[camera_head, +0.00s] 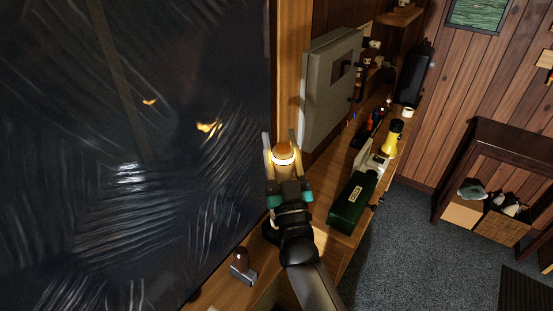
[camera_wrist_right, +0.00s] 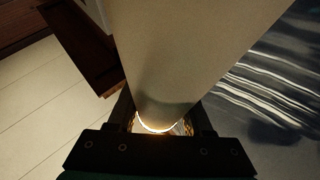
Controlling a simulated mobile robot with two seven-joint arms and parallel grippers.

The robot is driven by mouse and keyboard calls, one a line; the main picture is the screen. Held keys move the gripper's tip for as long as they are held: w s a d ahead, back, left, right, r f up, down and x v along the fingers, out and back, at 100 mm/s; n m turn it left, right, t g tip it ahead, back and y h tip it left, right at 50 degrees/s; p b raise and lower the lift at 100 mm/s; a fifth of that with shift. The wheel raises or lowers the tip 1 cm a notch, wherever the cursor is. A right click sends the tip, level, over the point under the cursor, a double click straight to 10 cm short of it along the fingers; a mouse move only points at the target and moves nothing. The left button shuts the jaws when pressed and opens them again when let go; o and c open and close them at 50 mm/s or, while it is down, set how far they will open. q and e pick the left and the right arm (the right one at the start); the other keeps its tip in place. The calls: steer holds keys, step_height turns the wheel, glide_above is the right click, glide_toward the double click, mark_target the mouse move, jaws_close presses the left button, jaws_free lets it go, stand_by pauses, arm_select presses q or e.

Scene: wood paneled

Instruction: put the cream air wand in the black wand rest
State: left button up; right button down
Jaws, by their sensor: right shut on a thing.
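My right gripper (camera_head: 282,150) is shut on a cream cylinder, which I take for the cream air wand (camera_head: 282,160). In the head view its orange-brown end and a bright ring show between the fingers. In the right wrist view the wand (camera_wrist_right: 190,50) is a wide cream tube running up out of the picture from between the fingers (camera_wrist_right: 160,120). The gripper is held above the wooden bench, beside the dark sheet. I cannot pick out the black wand rest for certain. My left gripper is not in view.
A large dark shiny sheet (camera_head: 130,150) fills the left. A grey cabinet (camera_head: 328,85) stands behind the gripper.

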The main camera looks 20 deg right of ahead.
steer(key=w+f+b, duration=0.4)
steer(key=f+b, duration=0.1)
steer(key=f, duration=0.1)
steer(key=shift+d+f, duration=0.25)
steer(key=shift+f, duration=0.15)
stand_by(0.5)
steer(key=shift+f+b, duration=0.25)
steer(key=shift+b, duration=0.1)
steer(key=c, duration=0.6)
jaws_free()
steer(key=shift+s, duration=0.1)
steer(key=b+v, duration=0.2)
steer(key=v, duration=1)
